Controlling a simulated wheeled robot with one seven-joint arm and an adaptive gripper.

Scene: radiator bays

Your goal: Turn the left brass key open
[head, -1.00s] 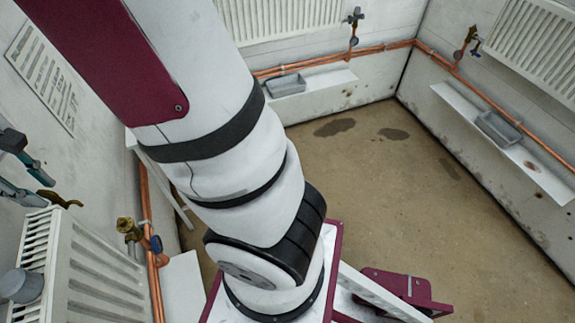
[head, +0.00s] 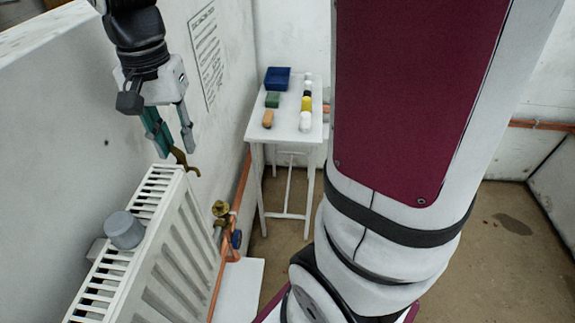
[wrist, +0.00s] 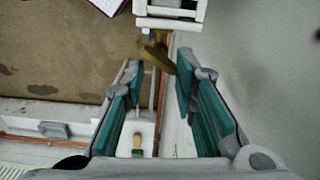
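A brass key (head: 184,160), hook-shaped, sits at the far upper end of the left white radiator (head: 178,215). It also shows in the wrist view (wrist: 156,52), in front of the white radiator end. My gripper (head: 172,145) hangs just above and beside the key in the head view, fingers pointing down. In the wrist view its two teal-padded fingers (wrist: 155,72) stand apart, with the key at the tips between them, closer to the right finger. Whether a fingertip touches the key I cannot tell.
A brass valve (head: 220,209) with a blue handle stands low beside the radiator on a copper pipe. A grey cap-like cylinder (head: 124,230) is on the radiator top. A white table (head: 286,130) with a blue tray and small blocks stands behind. The wall (head: 80,130) is close on the left.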

